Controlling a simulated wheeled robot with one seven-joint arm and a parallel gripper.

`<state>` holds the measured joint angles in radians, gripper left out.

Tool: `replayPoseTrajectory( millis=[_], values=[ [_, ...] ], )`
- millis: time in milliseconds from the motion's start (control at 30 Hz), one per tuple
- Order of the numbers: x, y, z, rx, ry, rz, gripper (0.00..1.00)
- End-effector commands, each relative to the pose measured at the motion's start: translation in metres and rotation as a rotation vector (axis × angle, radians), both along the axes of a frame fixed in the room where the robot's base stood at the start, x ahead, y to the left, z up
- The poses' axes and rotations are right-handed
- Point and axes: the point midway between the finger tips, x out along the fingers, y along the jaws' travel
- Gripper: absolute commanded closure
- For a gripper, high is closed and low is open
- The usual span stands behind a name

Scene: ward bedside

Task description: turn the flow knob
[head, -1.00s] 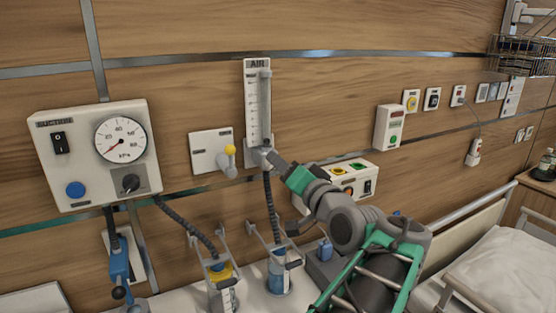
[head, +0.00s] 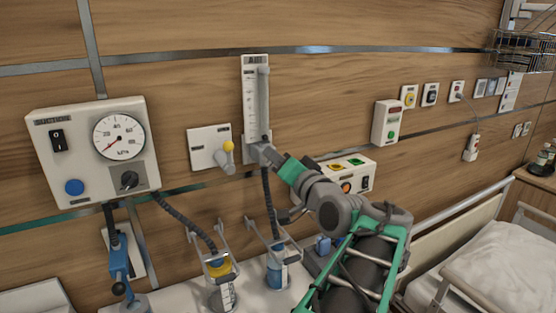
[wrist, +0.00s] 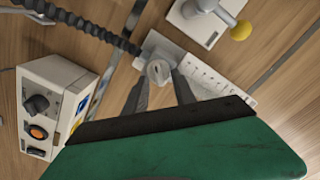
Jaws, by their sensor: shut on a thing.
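The air flowmeter (head: 252,95) is a white upright panel with a clear tube on the wooden wall. In the wrist view its scale plate (wrist: 205,82) runs off to the right. The flow knob (wrist: 158,70) is a small pale round knob at the flowmeter's lower end. My gripper (wrist: 160,78) is shut on the knob, with one dark finger on either side of it. In the head view my gripper (head: 260,153) covers the knob at the bottom of the flowmeter.
A white outlet plate with a yellow-tipped lever (head: 227,150) is close left of the flowmeter. The suction unit (head: 90,150) is farther left. A dark hose (head: 268,200) hangs below the flowmeter. A control box (head: 350,175) is behind my arm to the right.

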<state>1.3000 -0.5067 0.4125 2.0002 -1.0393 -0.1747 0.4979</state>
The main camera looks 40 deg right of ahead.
Motion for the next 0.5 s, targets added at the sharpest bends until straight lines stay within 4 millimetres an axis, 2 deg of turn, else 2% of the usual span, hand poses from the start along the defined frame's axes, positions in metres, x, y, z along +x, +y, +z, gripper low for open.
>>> replayPoseTrajectory(
  millis=[100,500],
  values=[
    [0.0000,0.0001,0.0001,0.000,0.000,0.000,1.00],
    [-0.0001,-0.0002,0.0006,0.035,-0.010,0.000,1.00]
  ],
)
